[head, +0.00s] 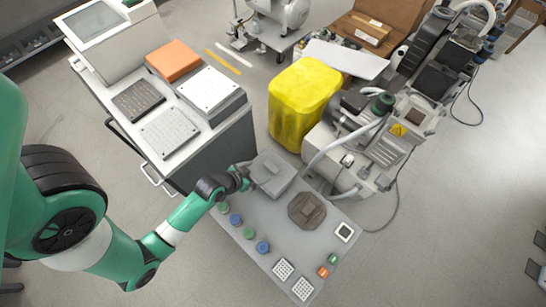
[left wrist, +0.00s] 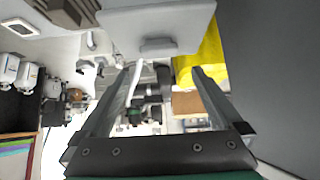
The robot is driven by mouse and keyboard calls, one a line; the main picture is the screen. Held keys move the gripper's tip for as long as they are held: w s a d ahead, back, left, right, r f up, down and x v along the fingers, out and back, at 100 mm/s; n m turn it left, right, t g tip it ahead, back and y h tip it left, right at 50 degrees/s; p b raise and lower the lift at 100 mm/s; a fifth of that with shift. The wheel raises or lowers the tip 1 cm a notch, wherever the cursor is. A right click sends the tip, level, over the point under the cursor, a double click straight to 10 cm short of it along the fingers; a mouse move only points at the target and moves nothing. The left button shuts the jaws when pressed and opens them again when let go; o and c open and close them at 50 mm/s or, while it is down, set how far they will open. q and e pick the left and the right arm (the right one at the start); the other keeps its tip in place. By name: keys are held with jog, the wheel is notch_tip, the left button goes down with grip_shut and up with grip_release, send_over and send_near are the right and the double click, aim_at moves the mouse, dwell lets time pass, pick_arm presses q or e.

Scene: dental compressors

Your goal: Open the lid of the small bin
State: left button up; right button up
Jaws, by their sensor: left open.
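The small bin (head: 273,174) is a light grey box at the back left of the grey table, with its lid down. In the left wrist view the bin (left wrist: 155,25) fills the top, with a small tab (left wrist: 157,47) on its near face. My left gripper (head: 247,178) is at the bin's left side in the head view. In the left wrist view the left gripper (left wrist: 165,75) is open, with nothing seen between its fingers. The bin shows just beyond the fingertips; I cannot tell whether they touch it. My right gripper is not in view.
A brown octagonal block (head: 307,210) sits right of the bin on the table (head: 270,215). Several coloured knobs (head: 248,232) line the table's left edge. A yellow container (head: 300,100) and a compressor (head: 370,140) stand behind. A dark cabinet (head: 215,150) is close on the left.

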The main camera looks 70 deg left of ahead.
aim_at(271, 166)
pick_arm(q)
jog(key=b+x, duration=0.5)
jog(key=x, duration=0.5)
jog(key=shift+f, duration=0.15)
jog(key=shift+w+a+f+b, duration=0.2)
jog(key=shift+w+f+b, duration=0.1)
jog(key=shift+w+b, duration=0.1)
jog(key=shift+c, duration=0.2)
grip_shut()
jog(key=shift+r, duration=0.1)
